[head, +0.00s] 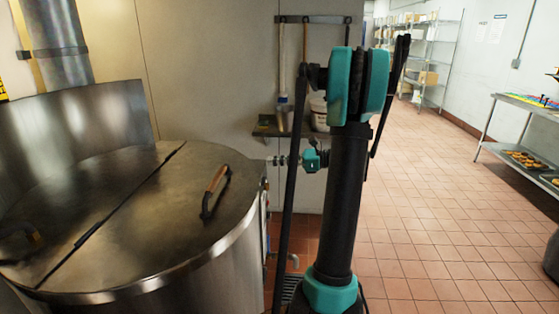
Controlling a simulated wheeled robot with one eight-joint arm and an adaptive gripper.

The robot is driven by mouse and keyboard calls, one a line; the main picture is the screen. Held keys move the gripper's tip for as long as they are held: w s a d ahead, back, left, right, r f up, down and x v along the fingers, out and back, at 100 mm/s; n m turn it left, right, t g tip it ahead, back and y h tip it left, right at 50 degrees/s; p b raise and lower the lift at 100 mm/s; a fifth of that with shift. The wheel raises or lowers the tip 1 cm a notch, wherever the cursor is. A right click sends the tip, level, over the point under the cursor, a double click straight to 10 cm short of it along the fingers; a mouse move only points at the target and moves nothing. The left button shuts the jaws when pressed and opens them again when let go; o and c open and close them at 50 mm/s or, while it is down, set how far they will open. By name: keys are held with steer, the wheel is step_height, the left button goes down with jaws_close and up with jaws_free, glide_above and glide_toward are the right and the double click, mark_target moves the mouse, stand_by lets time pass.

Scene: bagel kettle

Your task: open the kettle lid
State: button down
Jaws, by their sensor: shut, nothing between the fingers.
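The kettle (150,285) is a big round steel vessel at the left of the head view. Its flat steel lid (140,225) lies down, level with the rim, split by a dark seam. A handle with a brown grip and dark ends (214,192) stands on the right part of the lid. A second handle (22,240) shows on the left part, near the picture's edge. My gripper (276,160) is small in view, just right of the kettle's edge, apart from the handle. It is shut and empty. My own arm partly hides the wrist behind it.
A curved steel guard (75,130) rises behind the kettle. A wall shelf (268,128) with a white bucket (319,112) is behind my arm. A steel table with trays (520,155) stands at the right. The tiled floor (440,240) between is clear.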

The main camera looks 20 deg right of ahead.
steer(key=w+a+r, duration=0.2)
steer(key=a+r, duration=0.1)
steer(key=a, duration=0.3)
steer(key=shift+w+r, duration=0.15)
steer(key=shift+w, duration=0.15)
steer(key=shift+a, duration=0.1)
stand_by(0.3)
stand_by(1.3)
